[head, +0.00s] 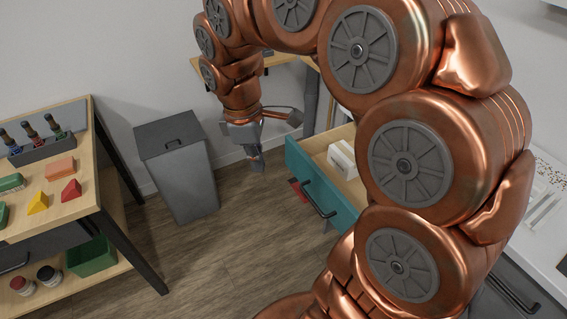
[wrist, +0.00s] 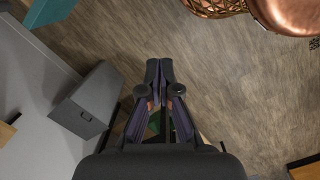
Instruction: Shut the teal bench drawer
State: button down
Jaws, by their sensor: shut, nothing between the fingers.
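The teal bench drawer (head: 312,188) stands pulled out from the bench in the head view, with a dark bar handle (head: 318,199) on its front. A white block-like object (head: 342,158) lies inside it. A teal piece, likely the drawer's front (wrist: 50,12), shows at the top left of the wrist view. My gripper (head: 257,163) points down, left of the drawer front in the head view and apart from it. Its fingers are shut and empty, and the fingertips meet in the wrist view (wrist: 159,68). My arm hides the bench right of the drawer.
A grey lidded bin (head: 178,175) stands on the floor left of my gripper. A wooden workbench (head: 88,200) with coloured blocks and bottles is at far left. A red object (head: 299,190) shows beside the drawer front. Wooden floor (head: 225,235) between bin and drawer is clear.

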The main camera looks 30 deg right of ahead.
jog(key=w+d+f+n+h+b, duration=0.1)
jog(key=w+d+f+n+b, duration=0.35)
jog(key=w, duration=0.35)
jog(key=w+d+f+n+h+b, duration=0.1)
jog(key=w+d+f+n+b, duration=0.2)
jog(key=w+d+f, duration=0.4)
jog(key=d+f, duration=0.6)
jog(key=f, duration=0.2)
jog(key=shift+w+f+b, duration=0.2)
jog(key=shift+w+b, duration=0.1)
jog(key=shift+w, duration=0.15)
jog(key=shift+m, duration=0.25)
